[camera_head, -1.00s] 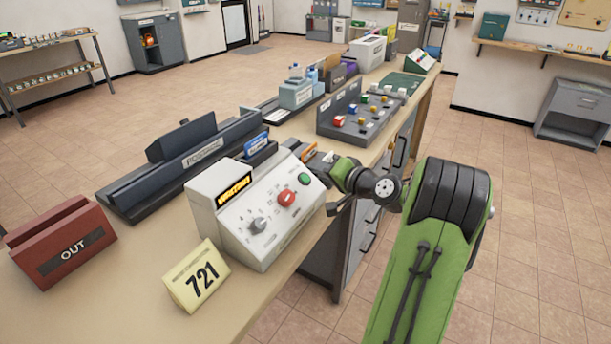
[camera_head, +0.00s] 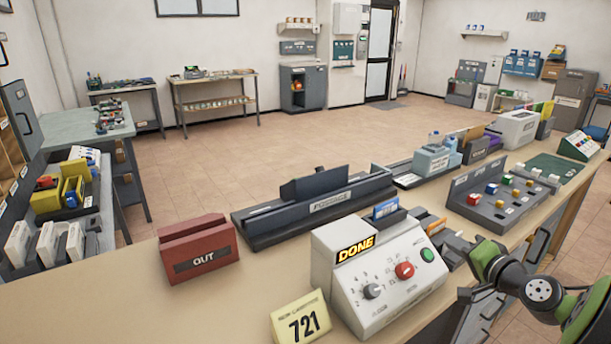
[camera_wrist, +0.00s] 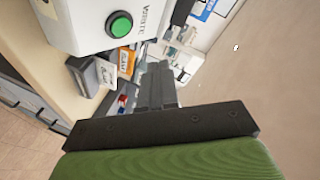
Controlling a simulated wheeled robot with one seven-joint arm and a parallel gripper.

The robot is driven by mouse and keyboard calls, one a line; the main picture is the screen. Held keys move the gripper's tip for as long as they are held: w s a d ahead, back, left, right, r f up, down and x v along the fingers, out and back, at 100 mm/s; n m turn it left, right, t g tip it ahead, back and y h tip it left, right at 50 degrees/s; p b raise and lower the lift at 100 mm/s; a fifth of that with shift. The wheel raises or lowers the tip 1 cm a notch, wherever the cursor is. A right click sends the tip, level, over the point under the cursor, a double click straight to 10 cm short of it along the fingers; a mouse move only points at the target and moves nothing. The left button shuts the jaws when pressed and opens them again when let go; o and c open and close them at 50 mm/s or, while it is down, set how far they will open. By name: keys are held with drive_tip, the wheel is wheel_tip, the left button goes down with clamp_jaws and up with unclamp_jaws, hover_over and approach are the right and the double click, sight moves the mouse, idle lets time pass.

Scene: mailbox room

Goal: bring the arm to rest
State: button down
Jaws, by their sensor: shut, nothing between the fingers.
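My gripper (camera_wrist: 158,78) shows in the wrist view with its dark fingers together and nothing between them. It is beside the white control box, whose green button (camera_wrist: 119,24) is close at the upper left. In the head view my green and dark arm is at the lower right, just right of the control box (camera_head: 335,275) and over the counter's front edge. The fingertips are hard to make out there. The box's display (camera_head: 356,248) reads DONE; a red knob (camera_head: 404,270) and a grey knob (camera_head: 373,291) are on its face.
A yellow 721 card (camera_head: 301,320) stands before the box. A red OUT tray (camera_head: 198,248) and a dark postage unit (camera_head: 325,205) are behind it. A grey block panel (camera_head: 499,200) lies further right. The tiled floor (camera_head: 240,150) beyond the counter is clear.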

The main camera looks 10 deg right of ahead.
drive_tip(key=a+n+g, duration=0.1)
drive_tip(key=a, duration=0.4)
drive_tip(key=a+n+g+y, duration=0.1)
drive_tip(key=a+n, duration=0.1)
drive_tip(key=a, duration=0.3)
drive_tip(key=w+a+r+n+g+y, duration=0.1)
drive_tip(key=a+n+g, duration=0.1)
drive_tip(key=a, duration=0.3)
drive_tip(key=shift+w+a+r, duration=0.1)
drive_tip(key=a, duration=0.2)
drive_tip(key=s+a+n+g, duration=0.1)
drive_tip(key=a, duration=0.1)
drive_tip(key=s+a+n, duration=0.1)
drive_tip(key=a, duration=0.1)
drive_tip(key=shift+s+g, duration=0.2)
drive_tip(key=shift+g, duration=0.2)
drive_tip(key=s+a+n+g+h, duration=0.1)
drive_tip(key=s+a, duration=0.2)
drive_tip(key=s, duration=0.5)
drive_tip(key=s+a+n+g+h+p, duration=0.1)
drive_tip(key=s+a+n+g, duration=0.15)
drive_tip(key=s, duration=0.55)
drive_tip(key=s+a+n+g+h, duration=0.1)
drive_tip(key=s+a, duration=0.3)
drive_tip(key=s, duration=0.3)
wheel_tip(320, 180, up, 11)
drive_tip(key=p, duration=1.1)
drive_tip(key=shift+f, duration=0.2)
